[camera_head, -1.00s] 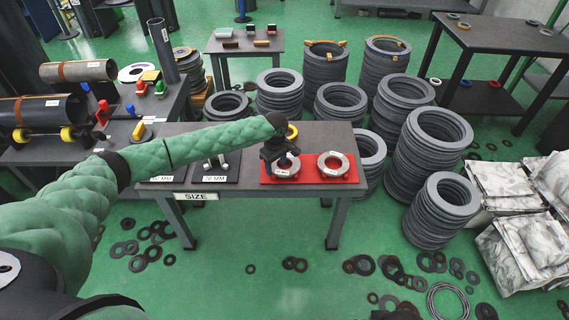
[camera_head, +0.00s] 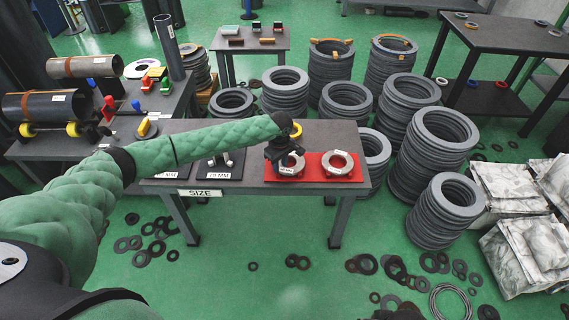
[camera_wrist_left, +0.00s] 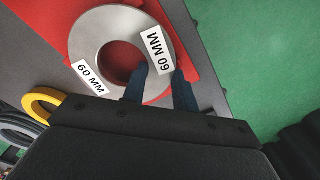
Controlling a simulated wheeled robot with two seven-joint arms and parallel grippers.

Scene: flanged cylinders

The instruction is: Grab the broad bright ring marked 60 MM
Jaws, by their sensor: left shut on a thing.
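The broad bright metal ring marked 60 MM (camera_wrist_left: 88,42) lies over the red mat (camera_head: 316,176). In the head view this ring (camera_head: 297,168) is partly hidden by my left gripper (camera_head: 284,158). My left gripper is shut on the ring's wall. In the left wrist view, one finger of this gripper (camera_wrist_left: 160,76) is inside the ring's hole and the other is outside its rim. I cannot tell whether the ring touches the mat. A second bright ring (camera_head: 328,168) lies on the right of the mat. My right gripper is not in view.
The dark table (camera_head: 225,186) bears a SIZE sign (camera_head: 201,193) on its front edge. A yellow ring (camera_wrist_left: 42,103) lies behind the mat. Stacks of grey rings (camera_head: 285,90) stand behind and to the right. Loose dark rings lie on the green floor in front.

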